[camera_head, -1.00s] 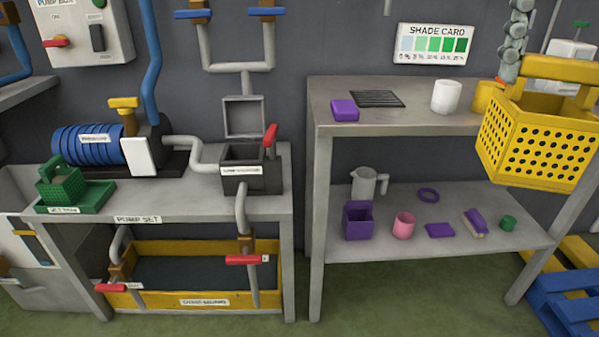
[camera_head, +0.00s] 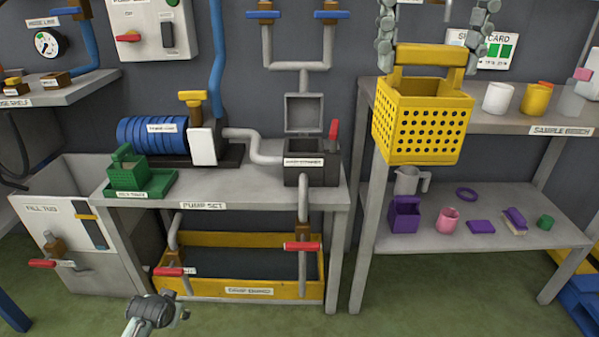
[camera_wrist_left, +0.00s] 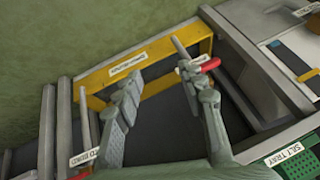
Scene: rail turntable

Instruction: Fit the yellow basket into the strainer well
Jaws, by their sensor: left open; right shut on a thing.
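The yellow basket (camera_head: 418,135), with holes in its walls and an arched handle, hangs upright in the head view, in front of the shelf bench's left end. My right gripper (camera_head: 429,55) is shut on its handle, with a finger at either side. The strainer well (camera_head: 311,175) is a dark box on the pump table, left of and lower in the picture than the basket. Its grey lid (camera_head: 304,113) stands raised; its inside is hard to see. My left arm shows low in the head view. In the left wrist view my left gripper (camera_wrist_left: 167,80) is open and empty.
A green basket sits in the silt tray (camera_head: 160,186) at the table's left. A red-handled lever (camera_head: 333,131) rises beside the well. A pipe (camera_head: 255,147) joins the well from the left. The shelf bench (camera_head: 500,120) holds cups above and purple items below.

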